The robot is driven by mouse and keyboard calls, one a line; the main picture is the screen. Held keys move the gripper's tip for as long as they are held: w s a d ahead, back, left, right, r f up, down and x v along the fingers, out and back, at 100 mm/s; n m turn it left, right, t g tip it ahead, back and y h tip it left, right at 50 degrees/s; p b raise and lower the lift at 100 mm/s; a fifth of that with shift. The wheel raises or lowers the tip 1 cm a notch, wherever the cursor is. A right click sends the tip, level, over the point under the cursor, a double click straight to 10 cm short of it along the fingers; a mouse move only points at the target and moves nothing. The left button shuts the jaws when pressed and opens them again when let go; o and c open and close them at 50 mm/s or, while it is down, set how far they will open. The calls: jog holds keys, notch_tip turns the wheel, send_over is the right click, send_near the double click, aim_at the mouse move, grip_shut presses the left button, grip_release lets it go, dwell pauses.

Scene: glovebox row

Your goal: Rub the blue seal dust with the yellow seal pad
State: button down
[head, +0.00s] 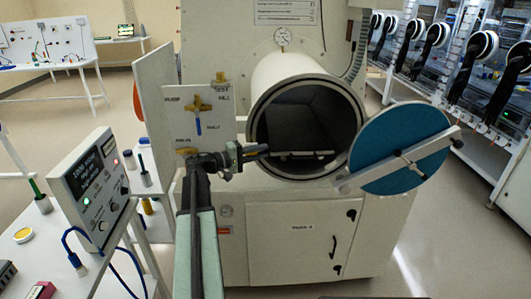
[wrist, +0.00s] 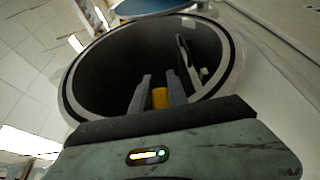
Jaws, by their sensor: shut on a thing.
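My gripper (head: 262,150) is at the left rim of the round chamber opening, pointing right across it. In the wrist view, my gripper (wrist: 160,84) is shut on a yellow block, the yellow seal pad (wrist: 159,98), held between its two fingers. The fingers point toward the dark round chamber. The chamber's rim with its dark seal ring (head: 366,122) also shows in the wrist view (wrist: 236,70). In the head view I cannot make out the pad. I cannot make out any blue dust on the seal in either view.
The round blue door (head: 400,150) stands open at the right with a metal bar across it. A tray (head: 305,154) is inside the chamber. A panel with yellow valve handles (head: 198,105) is left of the opening. A control box (head: 90,190) stands on the left bench.

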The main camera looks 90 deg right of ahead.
jog(key=shift+w+a, duration=0.15)
jog(key=shift+w, duration=0.9)
jog(key=shift+r+p, duration=0.7)
jog(key=shift+r, duration=0.05)
jog(key=shift+f, duration=0.1)
jog(key=shift+s, duration=0.15)
jog(key=s, duration=0.2)
jog(key=s+r+p, duration=0.1)
jog(key=shift+s+d, duration=0.3)
jog(key=shift+s, duration=0.05)
